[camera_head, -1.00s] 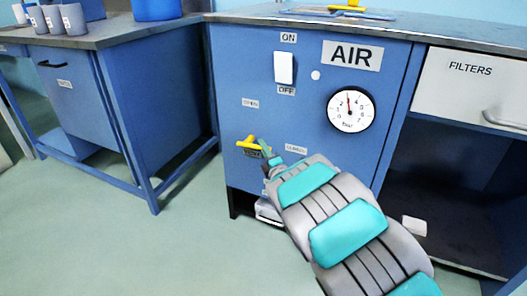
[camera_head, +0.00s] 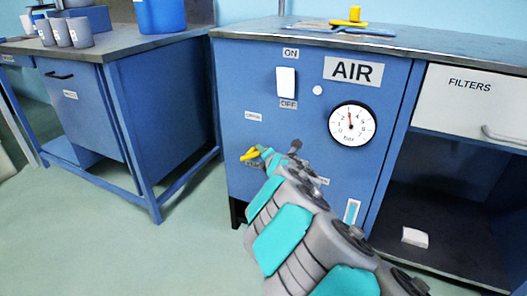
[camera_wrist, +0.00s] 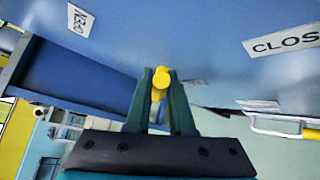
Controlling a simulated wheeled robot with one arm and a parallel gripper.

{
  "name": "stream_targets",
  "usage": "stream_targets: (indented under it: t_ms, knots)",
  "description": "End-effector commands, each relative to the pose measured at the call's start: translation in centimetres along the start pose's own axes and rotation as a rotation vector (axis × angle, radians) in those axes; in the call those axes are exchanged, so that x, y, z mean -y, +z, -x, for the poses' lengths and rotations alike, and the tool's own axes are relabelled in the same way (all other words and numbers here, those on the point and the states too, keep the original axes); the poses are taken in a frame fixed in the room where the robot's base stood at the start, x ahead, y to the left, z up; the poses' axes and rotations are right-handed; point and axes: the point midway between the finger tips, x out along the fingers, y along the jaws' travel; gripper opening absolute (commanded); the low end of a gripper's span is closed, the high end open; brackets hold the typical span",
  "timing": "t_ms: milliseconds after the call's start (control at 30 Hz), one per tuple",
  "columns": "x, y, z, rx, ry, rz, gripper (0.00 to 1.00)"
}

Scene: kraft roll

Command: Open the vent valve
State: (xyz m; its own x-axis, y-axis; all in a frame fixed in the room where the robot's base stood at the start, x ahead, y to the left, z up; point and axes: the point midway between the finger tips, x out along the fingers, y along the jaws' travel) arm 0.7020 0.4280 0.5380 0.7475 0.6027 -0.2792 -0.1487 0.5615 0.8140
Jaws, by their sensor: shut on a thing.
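The vent valve's yellow handle (camera_head: 249,155) is on the lower left of the blue AIR cabinet front (camera_head: 240,90). Its visible end points left and slightly down in the head view. My gripper (camera_head: 262,152) reaches it from the right and is shut on it. In the wrist view the yellow handle (camera_wrist: 160,82) sits between the two fingers of my gripper (camera_wrist: 161,78). An OPEN label (camera_head: 253,117) is above the handle. A CLOSED label (camera_wrist: 285,42) shows at the right in the wrist view. My arm hides part of the cabinet's lower front.
A switch (camera_head: 286,82) between ON and OFF labels and a pressure gauge (camera_head: 352,124) are higher on the cabinet. A blue bench (camera_head: 100,110) with cups stands left. A FILTERS drawer (camera_head: 470,95) is right, above an open shelf with a white block (camera_head: 415,237).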

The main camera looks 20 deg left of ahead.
Motion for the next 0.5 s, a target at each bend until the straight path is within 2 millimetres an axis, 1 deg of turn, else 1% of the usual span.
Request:
stream_targets:
  t_ms: [367,400,500]
  knots:
    - [-0.01,0.0,-0.03,0.0,-0.002,0.001,0.0]
    - [-0.01,0.0,-0.03,0.0,-0.002,0.001,0.26]
    - [-0.02,-0.01,-0.02,-0.001,-0.002,0.001,0.37]
